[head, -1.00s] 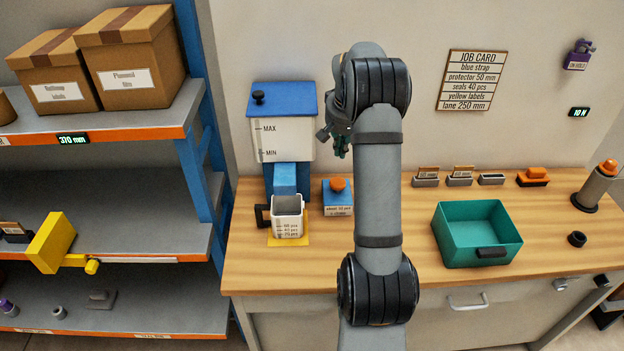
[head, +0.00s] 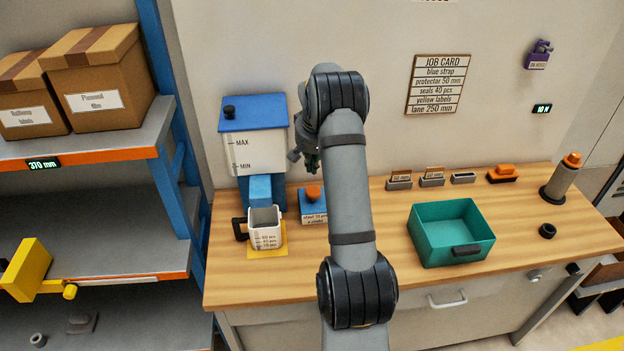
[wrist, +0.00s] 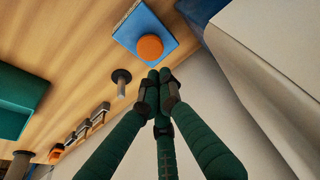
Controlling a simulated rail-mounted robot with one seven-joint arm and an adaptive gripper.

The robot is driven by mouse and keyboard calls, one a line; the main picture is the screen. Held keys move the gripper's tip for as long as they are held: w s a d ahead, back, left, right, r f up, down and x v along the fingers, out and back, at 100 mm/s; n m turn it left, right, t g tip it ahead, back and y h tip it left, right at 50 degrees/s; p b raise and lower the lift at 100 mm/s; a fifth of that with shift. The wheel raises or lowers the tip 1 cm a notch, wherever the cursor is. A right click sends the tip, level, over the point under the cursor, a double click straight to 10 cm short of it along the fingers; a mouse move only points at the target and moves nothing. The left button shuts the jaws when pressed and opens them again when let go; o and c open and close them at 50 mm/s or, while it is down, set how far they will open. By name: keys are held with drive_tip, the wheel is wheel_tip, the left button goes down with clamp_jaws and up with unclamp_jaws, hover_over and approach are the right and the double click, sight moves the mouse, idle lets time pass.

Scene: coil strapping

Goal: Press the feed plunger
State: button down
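The feed plunger (head: 313,192) is an orange dome on a small blue block (head: 314,210) labelled with pieces per stroke. It stands on the wooden bench, right of the blue-and-white dispenser (head: 253,150). In the wrist view the plunger (wrist: 149,47) shows round and uncovered, ahead of the fingertips. My gripper (head: 312,166) is above the plunger in the head view, partly hidden by my arm. In the wrist view its dark green fingers (wrist: 159,84) meet at the tips, shut with nothing between them. A gap to the plunger shows.
A measuring cup (head: 264,232) stands below the dispenser spout. A teal bin (head: 440,247) sits on the bench to the right. Small holders and an orange-topped post (head: 562,178) line the back right. A shelf (head: 90,240) stands left. The bench front is mostly clear.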

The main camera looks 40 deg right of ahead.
sight(312, 190)
drive_tip(key=x, duration=0.2)
drive_tip(key=p+x, duration=0.1)
drive_tip(key=x, duration=0.1)
drive_tip(key=s+p+x, duration=0.1)
drive_tip(key=x, duration=0.2)
drive_tip(key=shift+a+f, duration=0.15)
drive_tip(key=shift+a, duration=0.1)
wheel_tip(312, 190, down, 3)
drive_tip(key=b, duration=0.3)
drive_tip(key=shift+r, duration=0.3)
wheel_tip(312, 190, up, 4)
drive_tip(key=shift+f+p, duration=0.1)
drive_tip(key=shift+p, duration=1)
drive_tip(key=b+v, duration=0.3)
drive_tip(key=v, duration=0.7)
